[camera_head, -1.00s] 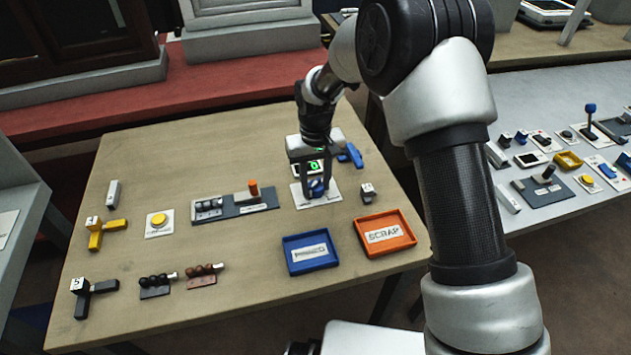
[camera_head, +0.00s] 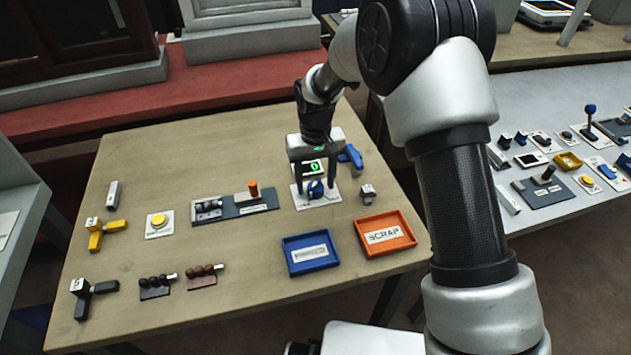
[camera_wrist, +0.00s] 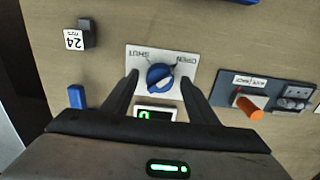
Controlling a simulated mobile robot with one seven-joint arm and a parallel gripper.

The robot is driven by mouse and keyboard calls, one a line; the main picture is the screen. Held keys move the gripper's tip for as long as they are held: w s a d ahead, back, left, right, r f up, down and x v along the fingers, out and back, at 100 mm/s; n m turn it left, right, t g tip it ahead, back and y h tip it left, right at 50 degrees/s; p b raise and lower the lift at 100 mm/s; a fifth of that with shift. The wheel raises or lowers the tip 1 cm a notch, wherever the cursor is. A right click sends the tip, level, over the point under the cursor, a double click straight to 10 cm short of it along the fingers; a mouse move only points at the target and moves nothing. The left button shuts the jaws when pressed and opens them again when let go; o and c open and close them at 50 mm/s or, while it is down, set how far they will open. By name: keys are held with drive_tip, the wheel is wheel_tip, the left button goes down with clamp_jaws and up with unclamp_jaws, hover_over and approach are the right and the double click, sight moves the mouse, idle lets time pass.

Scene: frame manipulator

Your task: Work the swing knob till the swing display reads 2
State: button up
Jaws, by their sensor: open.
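The blue swing knob (camera_head: 315,188) sits on a white plate (camera_head: 303,203) on the wooden table. In the wrist view the knob (camera_wrist: 160,76) has a pale mark on its face, and the plate reads SHUT and OPEN. The swing display (camera_head: 314,167) shows a green 0 in the head view. In the wrist view the display (camera_wrist: 155,113) is partly hidden behind my gripper. My gripper (camera_wrist: 160,82) is open, pointing down, with one finger on each side of the knob. Gaps show between the fingers and the knob.
An orange slider on a dark panel (camera_head: 265,201) stands left of the knob. A blue handle (camera_head: 351,156) and a small grey block (camera_head: 367,193) marked 24 stand to the right. Blue (camera_head: 311,268) and orange (camera_head: 411,248) trays lie in front. Bare table lies around the plate.

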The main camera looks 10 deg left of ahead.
sight(315, 183)
wheel_tip(315, 183, up, 17)
drive_tip(key=p, duration=0.2)
idle(0.4)
